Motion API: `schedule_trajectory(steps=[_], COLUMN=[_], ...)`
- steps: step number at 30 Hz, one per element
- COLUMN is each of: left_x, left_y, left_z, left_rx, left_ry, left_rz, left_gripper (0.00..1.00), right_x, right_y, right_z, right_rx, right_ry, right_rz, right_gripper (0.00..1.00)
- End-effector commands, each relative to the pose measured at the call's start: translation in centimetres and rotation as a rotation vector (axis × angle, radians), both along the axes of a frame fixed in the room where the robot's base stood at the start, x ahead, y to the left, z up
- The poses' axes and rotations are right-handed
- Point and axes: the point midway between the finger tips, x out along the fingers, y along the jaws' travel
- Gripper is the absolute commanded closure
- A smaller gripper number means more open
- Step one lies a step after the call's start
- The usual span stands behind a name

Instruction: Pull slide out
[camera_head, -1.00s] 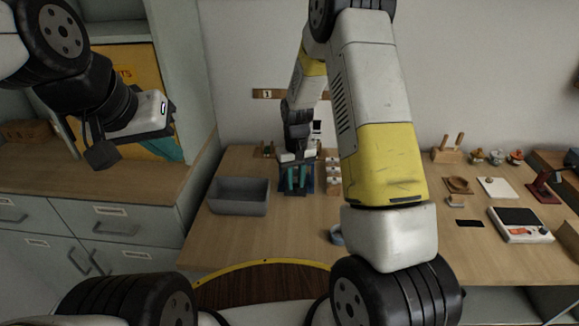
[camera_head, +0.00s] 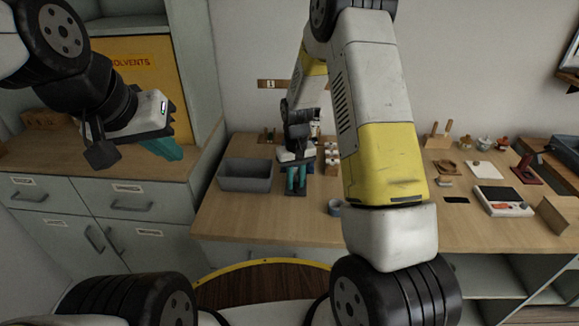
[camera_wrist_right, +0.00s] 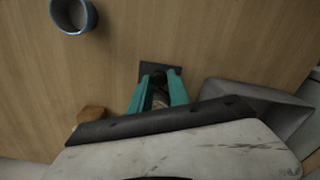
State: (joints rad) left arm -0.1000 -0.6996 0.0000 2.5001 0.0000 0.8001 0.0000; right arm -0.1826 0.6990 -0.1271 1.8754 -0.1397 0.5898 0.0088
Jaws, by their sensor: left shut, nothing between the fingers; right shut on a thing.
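My right gripper (camera_head: 296,180) has teal fingers pointing down over the bench, right of the grey bin. In the right wrist view its fingers (camera_wrist_right: 158,92) are shut on a small brownish thing (camera_wrist_right: 160,98), mostly hidden between them. A dark flat plate (camera_wrist_right: 160,70) shows at the fingertips; I cannot tell whether it touches them. The plate also shows below the fingers in the head view (camera_head: 294,192). I cannot tell which piece is the slide. My left gripper (camera_head: 165,148) is shut and empty, in front of the cupboard at the left.
The grey bin (camera_head: 244,175) stands left of my right gripper. A blue-rimmed cup (camera_head: 335,207) stands to its right, near my right arm. Several small items and a scale (camera_head: 502,201) lie on the right of the bench (camera_head: 260,221). The bench front between bin and cup is clear.

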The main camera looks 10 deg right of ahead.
Motion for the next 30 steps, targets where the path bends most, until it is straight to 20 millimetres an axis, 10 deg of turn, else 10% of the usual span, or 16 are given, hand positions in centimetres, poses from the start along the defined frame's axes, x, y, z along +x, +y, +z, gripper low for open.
schedule_trajectory(steps=[2, 3, 6, 17, 30], left_x=[0.0, 0.0, 0.0, 0.0, 0.0], left_y=[0.0, 0.0, 0.0, 0.0, 0.0], left_z=[0.0, 0.0, 0.0, 0.0, 0.0], left_rx=[0.0, 0.0, 0.0, 0.0, 0.0], left_ry=[0.0, 0.0, 0.0, -0.001, -0.001], left_rz=[0.0, 0.0, 0.0, 0.0, 0.0], left_gripper=[1.0, 1.0, 1.0, 1.0, 1.0], right_x=[0.1, 0.1, 0.1, 0.1, 0.1], right_y=[0.0, 0.0, 0.0, 0.0, 0.0], right_z=[0.1, 0.1, 0.1, 0.4, 7.0], right_rx=[0.0, 0.0, 0.0, 0.0, 0.001], right_ry=[-0.002, -0.002, -0.002, -0.002, -0.004], right_rz=[0.0, 0.0, 0.0, 0.0, 0.001], right_gripper=[1.0, 0.74, 0.56, 0.56, 0.56])
